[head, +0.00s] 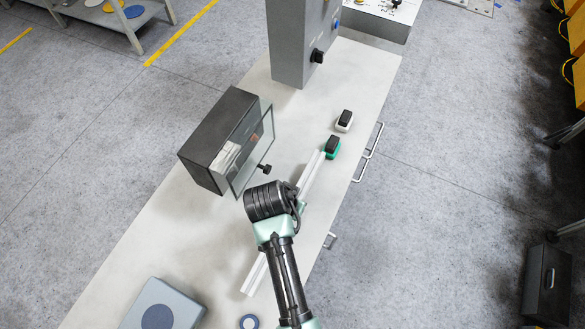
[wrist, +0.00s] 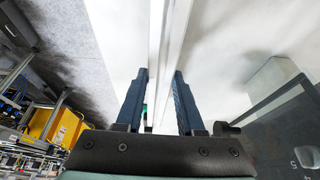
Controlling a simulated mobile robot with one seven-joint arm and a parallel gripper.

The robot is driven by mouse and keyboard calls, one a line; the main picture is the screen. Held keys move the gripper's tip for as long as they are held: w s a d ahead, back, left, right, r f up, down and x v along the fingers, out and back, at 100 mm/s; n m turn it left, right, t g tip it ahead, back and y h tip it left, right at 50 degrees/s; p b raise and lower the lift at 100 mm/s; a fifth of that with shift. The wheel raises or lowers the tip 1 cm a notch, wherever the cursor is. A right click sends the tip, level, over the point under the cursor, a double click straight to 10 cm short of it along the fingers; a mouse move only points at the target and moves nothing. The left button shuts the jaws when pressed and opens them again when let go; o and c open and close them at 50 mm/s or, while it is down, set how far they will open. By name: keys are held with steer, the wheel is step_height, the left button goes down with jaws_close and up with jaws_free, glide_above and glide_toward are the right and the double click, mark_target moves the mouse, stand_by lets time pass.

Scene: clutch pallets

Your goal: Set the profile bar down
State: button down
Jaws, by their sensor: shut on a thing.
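The profile bar is a long, pale, straight bar. In the head view its far part (head: 311,175) and near end show on either side of my wrist, over the light bench top (head: 150,235). My gripper (wrist: 160,72) is shut on the bar, whose pale length (wrist: 163,35) runs between the two dark fingers in the wrist view. In the head view my wrist hides the fingers and the bar's middle. I cannot tell whether the bar touches the bench.
A dark box with a glass door (head: 212,140) stands left of the bar. A green-based black switch (head: 333,147) is close to the bar's far end, with a white-based one (head: 345,121) beyond. A grey column (head: 297,45) stands behind. A grey-blue box (head: 160,305) is front left.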

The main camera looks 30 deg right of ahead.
steer(key=shift+f, duration=1.8)
steer(key=shift+f, duration=0.25)
steer(key=c, duration=0.5)
jaws_free()
steer(key=shift+r, duration=0.15)
steer(key=v, duration=1.2)
steer(key=shift+a, duration=0.1)
steer(key=shift+w, duration=0.1)
